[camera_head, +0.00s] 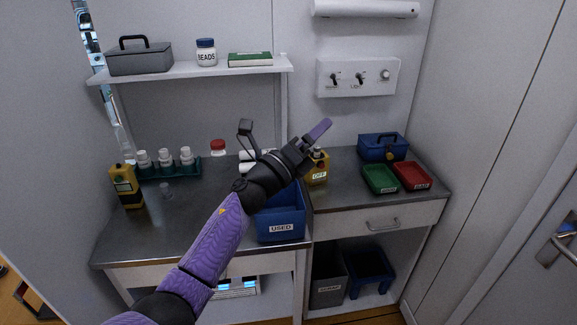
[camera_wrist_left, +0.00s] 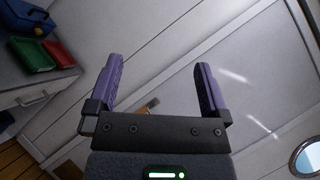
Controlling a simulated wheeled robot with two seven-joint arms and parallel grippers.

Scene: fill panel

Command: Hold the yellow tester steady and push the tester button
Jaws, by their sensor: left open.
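A yellow handheld device (camera_head: 125,187) with a dark front stands upright at the left of the metal counter. A second yellow box (camera_head: 318,170), labelled OFF, stands mid-counter, partly hidden behind my left gripper (camera_head: 318,132). I cannot tell for sure which is the tester, and no button is clear on either. My left arm reaches across the counter, with the gripper above and in front of the OFF box. In the left wrist view the gripper (camera_wrist_left: 160,80) is open, its two purple fingers apart with nothing held. My right gripper is not visible.
A blue bin (camera_head: 281,228) labelled USED stands under my left forearm. Green (camera_head: 380,179) and red (camera_head: 412,176) trays and a blue toolbox (camera_head: 382,147) are at the right. A teal rack (camera_head: 170,171) holds white-capped bottles. A shelf (camera_head: 190,71) hangs above. The front-left counter is mostly clear.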

